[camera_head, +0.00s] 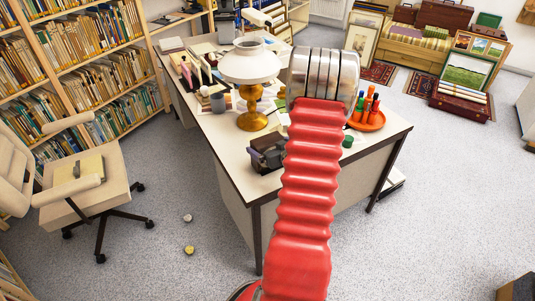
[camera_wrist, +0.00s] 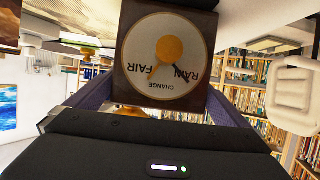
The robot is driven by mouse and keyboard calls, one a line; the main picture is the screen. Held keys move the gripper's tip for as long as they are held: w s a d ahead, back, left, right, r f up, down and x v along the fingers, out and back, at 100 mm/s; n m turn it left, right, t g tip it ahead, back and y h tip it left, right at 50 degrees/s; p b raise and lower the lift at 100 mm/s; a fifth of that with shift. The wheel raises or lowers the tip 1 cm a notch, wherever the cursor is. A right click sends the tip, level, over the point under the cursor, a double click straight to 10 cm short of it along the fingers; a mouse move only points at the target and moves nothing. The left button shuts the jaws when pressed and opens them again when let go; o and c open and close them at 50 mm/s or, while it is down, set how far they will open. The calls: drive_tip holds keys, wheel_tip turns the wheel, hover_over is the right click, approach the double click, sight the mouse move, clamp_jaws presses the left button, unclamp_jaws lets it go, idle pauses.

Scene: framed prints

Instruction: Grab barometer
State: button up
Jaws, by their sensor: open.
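The barometer (camera_wrist: 165,55) fills the upper middle of the wrist view. It has a white round dial in a dark square case, with a yellow-orange centre and the words RAIN, CHANGE and FAIR appearing upside down. My gripper (camera_wrist: 163,92) is open, with one finger on each side of the case's lower part in the picture. I cannot tell whether the fingers touch it.
A desk (camera_head: 225,150) stands under my arm. It bears a lamp with a white shade (camera_head: 250,65), a dark box (camera_head: 268,152) and an orange tray (camera_head: 368,121) with bottles. A chair (camera_head: 85,185) and bookshelves (camera_head: 85,50) are at the left. The grey floor at right is mostly clear.

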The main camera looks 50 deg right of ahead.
drive_tip(key=shift+c, duration=0.5)
drive_tip(key=c, duration=1.4)
drive_tip(key=shift+r, duration=0.1)
drive_tip(key=shift+c, duration=0.2)
drive_tip(key=shift+d+r, duration=0.1)
drive_tip(key=shift+r, duration=0.05)
drive_tip(key=shift+r, duration=4.85)
drive_tip(key=shift+w, duration=0.1)
